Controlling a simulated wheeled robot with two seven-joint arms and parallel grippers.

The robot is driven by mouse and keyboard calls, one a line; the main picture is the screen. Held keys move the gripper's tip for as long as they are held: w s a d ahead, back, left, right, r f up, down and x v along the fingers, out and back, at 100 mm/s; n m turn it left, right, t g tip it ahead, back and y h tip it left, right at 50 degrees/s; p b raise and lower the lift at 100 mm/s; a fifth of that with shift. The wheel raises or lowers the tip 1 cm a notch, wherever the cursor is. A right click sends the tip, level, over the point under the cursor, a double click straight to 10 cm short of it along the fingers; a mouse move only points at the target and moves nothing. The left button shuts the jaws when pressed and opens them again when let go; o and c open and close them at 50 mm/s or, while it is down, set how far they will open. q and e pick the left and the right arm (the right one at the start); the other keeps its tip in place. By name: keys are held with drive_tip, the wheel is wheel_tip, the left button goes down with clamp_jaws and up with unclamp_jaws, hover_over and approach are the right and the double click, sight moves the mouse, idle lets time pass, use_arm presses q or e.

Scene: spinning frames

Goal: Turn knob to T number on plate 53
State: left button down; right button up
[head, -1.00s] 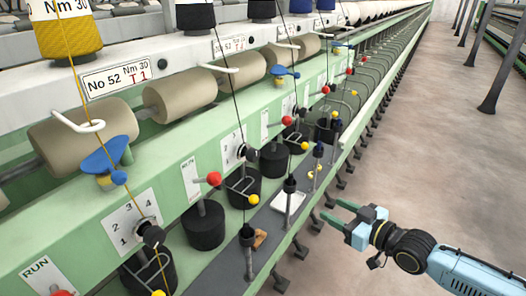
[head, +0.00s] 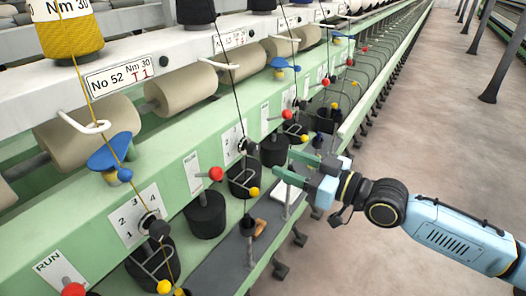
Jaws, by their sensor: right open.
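My right gripper (head: 284,163) is open and empty, its green fingers pointing left toward the machine. A black knob (head: 243,146) sits on a small white number dial (head: 232,136) left of the fingertips, apart from them. Above that dial, a white plate (head: 229,41) hangs on the upper rail; its lettering is too small to read surely. The nearer plate (head: 118,80) reads "No 52 Nm 30 T 1". Below it is a dial (head: 133,213) marked 1 to 4 with its own black knob (head: 155,226). My left gripper is not in view.
Red-ball levers (head: 216,174) and yellow-ball levers (head: 253,191) stick out near the knobs. Black cans (head: 205,216) stand on the lower ledge, with a white block (head: 283,192) below the gripper. The concrete aisle (head: 440,150) at right is free.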

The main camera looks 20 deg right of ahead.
sight(256, 151)
drive_tip(key=p+x, duration=0.1)
drive_tip(key=x, duration=0.6)
drive_tip(key=shift+w+a, duration=0.15)
drive_tip(key=shift+w, duration=0.1)
drive_tip(key=c, duration=1)
drive_tip(key=shift+m, duration=0.3)
drive_tip(key=m+p, duration=0.1)
drive_tip(key=m, duration=0.4)
drive_tip(key=m+p, duration=0.1)
drive_tip(key=m, duration=0.5)
